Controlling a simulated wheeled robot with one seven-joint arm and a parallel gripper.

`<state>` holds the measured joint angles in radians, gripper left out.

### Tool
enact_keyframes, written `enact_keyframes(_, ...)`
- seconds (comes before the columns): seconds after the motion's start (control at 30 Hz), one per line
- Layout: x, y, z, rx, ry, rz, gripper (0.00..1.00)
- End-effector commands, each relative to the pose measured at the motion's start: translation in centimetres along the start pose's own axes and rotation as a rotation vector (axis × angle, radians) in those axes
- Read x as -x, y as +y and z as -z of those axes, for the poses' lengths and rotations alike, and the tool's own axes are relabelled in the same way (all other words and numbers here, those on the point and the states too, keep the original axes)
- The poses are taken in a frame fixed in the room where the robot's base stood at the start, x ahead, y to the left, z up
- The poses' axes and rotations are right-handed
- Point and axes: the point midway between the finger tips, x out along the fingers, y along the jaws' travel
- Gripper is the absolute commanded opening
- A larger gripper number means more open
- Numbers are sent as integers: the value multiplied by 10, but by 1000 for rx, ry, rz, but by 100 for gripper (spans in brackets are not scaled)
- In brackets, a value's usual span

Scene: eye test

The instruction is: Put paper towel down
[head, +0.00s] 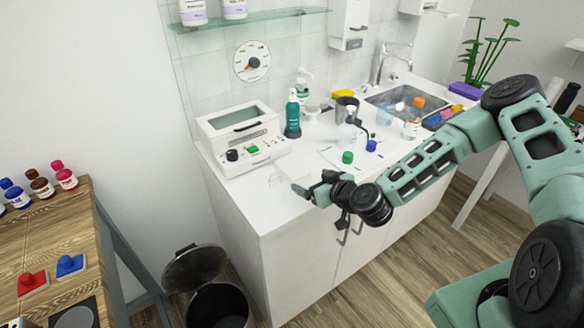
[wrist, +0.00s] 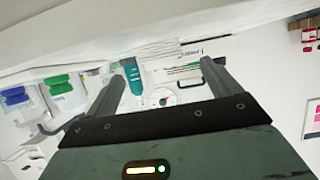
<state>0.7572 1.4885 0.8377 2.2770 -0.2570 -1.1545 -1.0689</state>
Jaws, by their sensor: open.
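My gripper (head: 311,186) is over the front left part of the white counter (head: 262,212) in the head view. In the wrist view its two fingers (wrist: 162,74) stand wide apart, with nothing held between them. I cannot clearly make out a paper towel in either view. A thin white sheet (head: 329,156) lies on the counter behind the gripper, but I cannot tell what it is. Whether my gripper touches the counter is unclear.
A white device (head: 243,138) and a teal bottle (head: 292,116) stand at the back of the counter. A green-capped item (head: 347,157) and a blue-capped item (head: 371,146) are right of my gripper. A sink (head: 405,98) lies farther right. An open bin (head: 217,303) stands below.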

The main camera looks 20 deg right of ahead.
Motion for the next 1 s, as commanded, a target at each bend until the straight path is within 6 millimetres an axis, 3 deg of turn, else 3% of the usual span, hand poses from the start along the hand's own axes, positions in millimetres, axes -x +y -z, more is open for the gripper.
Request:
enact_keyframes(0.27, -19, 0, 1, -1, -1, 0, 89)
enact_keyframes(0.6, -60, 1, 3, -1, -1, 0, 89)
enact_keyframes(0.93, -67, 1, 1, 1, -1, 1, 89)
enact_keyframes(1.0, -67, 1, 1, 1, -1, 1, 70)
